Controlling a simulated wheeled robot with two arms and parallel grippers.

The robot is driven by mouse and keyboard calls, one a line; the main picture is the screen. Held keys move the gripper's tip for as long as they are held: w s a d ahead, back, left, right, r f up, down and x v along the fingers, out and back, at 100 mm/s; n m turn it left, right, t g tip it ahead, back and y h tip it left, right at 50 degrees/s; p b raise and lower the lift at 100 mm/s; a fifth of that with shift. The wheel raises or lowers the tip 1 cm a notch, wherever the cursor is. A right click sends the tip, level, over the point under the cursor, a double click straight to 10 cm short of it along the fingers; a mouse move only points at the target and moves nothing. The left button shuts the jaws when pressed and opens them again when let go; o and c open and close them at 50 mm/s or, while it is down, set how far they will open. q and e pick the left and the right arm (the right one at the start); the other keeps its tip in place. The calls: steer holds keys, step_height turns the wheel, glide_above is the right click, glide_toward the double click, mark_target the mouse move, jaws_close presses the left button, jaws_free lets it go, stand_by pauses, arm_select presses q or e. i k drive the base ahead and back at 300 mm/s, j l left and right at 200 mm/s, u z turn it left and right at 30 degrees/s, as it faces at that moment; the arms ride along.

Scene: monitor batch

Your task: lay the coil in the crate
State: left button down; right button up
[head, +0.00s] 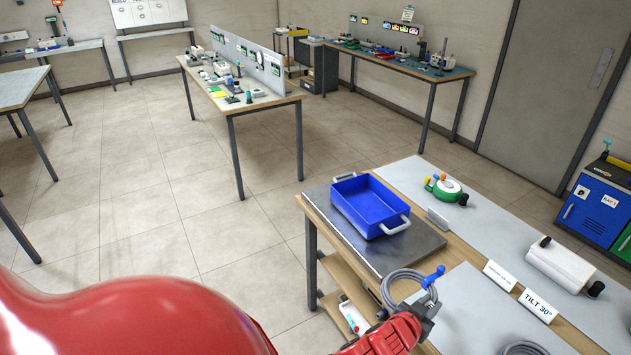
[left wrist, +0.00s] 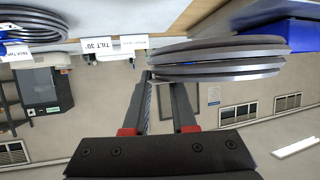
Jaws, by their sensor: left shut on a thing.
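My left gripper (head: 428,306) is shut on a grey coil (head: 388,289) of hose or cable and holds it by its edge near the table's front left side. A blue piece (head: 433,276) shows at the coil, by the fingertips. In the left wrist view the coil (left wrist: 215,62) is edge-on at the fingertips (left wrist: 165,80). The blue crate (head: 362,211) with pale handles stands on a dark metal plate, beyond the gripper and a little left. Its visible floor is empty. It seems to show in the left wrist view (left wrist: 290,36) behind the coil. My right gripper is not seen.
Another grey coil (head: 522,348) lies on the table at the bottom edge. A tilt sign (head: 538,306), a white device (head: 560,264) and a green-white round tool (head: 446,189) stand on the right. The metal plate (head: 400,250) is bare in front of the crate.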

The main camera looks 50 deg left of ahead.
mark_target(365, 210)
steer(key=j+u, duration=0.1)
steer(key=u, duration=0.25)
steer(key=i+u, duration=0.1)
steer(key=u, duration=0.25)
steer(key=j+u, duration=0.1)
steer(key=u, duration=0.25)
